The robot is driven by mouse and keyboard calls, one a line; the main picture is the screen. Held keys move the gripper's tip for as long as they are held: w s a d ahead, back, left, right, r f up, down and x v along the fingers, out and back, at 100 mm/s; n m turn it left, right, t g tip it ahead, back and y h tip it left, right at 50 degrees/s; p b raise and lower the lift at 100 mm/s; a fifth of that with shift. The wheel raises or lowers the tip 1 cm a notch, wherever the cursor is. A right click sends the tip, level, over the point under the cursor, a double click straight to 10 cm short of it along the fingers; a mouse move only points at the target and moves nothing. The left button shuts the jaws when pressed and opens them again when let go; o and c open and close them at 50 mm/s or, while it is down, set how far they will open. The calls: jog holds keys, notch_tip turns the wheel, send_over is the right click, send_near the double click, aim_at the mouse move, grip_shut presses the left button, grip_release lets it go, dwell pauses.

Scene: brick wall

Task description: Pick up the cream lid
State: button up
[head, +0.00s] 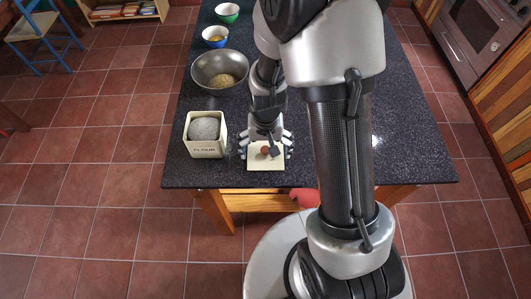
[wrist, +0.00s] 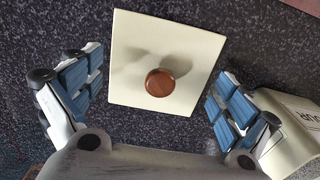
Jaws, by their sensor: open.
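The cream lid (head: 266,161) is a flat square with a round brown knob (wrist: 160,82) in its middle. It lies on the dark speckled counter near its front edge. In the wrist view the lid (wrist: 140,40) sits between and beyond the fingers, slightly turned. My gripper (head: 267,150) is open over the lid, with a finger on either side of it. In the wrist view the blue-padded fingers of my gripper (wrist: 155,95) are wide apart, with gaps to the lid on both sides. Nothing is between the pads except the view of the lid and knob.
A cream flour canister (head: 207,150), open and full, stands left of the lid; its corner (wrist: 295,125) is close to the right finger in the wrist view. A metal bowl (head: 203,76) and two smaller bowls, blue (head: 206,42) and green (head: 219,17), stand further back.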

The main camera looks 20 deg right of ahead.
jog(key=c, duration=0.9)
jog(key=shift+s, duration=0.15)
jog(key=shift+c, duration=0.9)
